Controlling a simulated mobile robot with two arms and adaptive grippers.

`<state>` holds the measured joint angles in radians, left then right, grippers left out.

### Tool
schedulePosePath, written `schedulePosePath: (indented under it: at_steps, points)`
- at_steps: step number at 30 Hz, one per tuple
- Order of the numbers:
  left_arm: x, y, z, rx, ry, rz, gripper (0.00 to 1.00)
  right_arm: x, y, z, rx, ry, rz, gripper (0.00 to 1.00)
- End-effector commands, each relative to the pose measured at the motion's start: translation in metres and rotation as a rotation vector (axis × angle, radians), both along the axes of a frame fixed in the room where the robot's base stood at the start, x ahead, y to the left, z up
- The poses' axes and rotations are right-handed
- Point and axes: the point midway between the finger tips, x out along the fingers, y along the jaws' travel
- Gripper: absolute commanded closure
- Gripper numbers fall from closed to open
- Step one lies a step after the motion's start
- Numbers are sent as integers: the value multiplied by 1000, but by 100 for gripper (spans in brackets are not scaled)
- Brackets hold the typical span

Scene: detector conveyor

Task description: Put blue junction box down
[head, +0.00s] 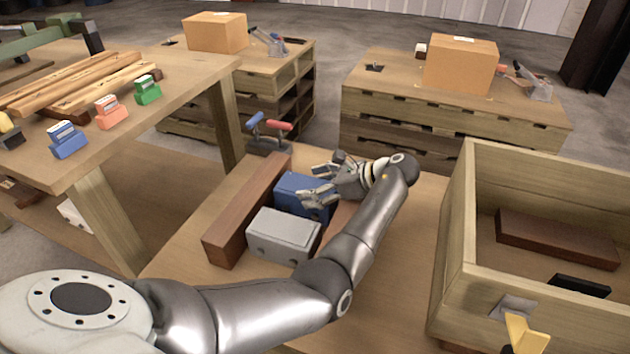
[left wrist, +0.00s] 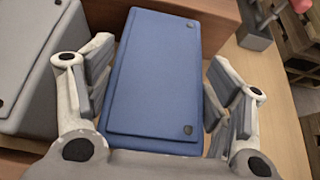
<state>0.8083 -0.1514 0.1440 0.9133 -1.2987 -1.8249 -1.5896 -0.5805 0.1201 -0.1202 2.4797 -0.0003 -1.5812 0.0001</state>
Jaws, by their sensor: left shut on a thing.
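The blue junction box (head: 303,193) sits on the wooden table, beside a long brown wooden block and behind a grey box. My left gripper (head: 318,182) reaches it from the right, with its fingers around the box. In the left wrist view the blue box (left wrist: 155,75) lies between the two fingers of the left gripper (left wrist: 160,95), its lid facing the camera. The fingers are shut on it. The grey junction box (head: 284,236) stands just in front of it, and its edge shows at the left of the wrist view (left wrist: 30,60). My right gripper is not in view.
The long brown block (head: 247,210) runs along the left of both boxes. A clamp with red and blue handles (head: 268,130) stands at the table's far edge. An open wooden crate (head: 455,262) with a brown block inside stands at the right.

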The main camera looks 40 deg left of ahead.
Motion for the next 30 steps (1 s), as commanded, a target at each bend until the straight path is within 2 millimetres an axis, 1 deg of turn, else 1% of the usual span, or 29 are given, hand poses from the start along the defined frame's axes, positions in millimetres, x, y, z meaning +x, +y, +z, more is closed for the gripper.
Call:
schedulePosePath:
  at_steps: [1, 8, 23, 24, 29, 30]
  points:
    - [1, 1, 4, 5, -5, 0, 90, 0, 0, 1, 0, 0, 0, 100]
    - [1, 1, 3, 5, -4, -1, 90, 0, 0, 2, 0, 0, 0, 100]
    - [-1, 0, -14, 0, 5, -2, 90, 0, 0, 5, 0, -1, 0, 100]
    - [-2, -1, -18, -8, 11, -1, 23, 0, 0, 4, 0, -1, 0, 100]
    - [-3, -1, -19, -9, 12, -1, 3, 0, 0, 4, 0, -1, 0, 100]
    - [-3, -1, -19, -9, 12, -1, 3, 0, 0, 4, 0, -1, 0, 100]
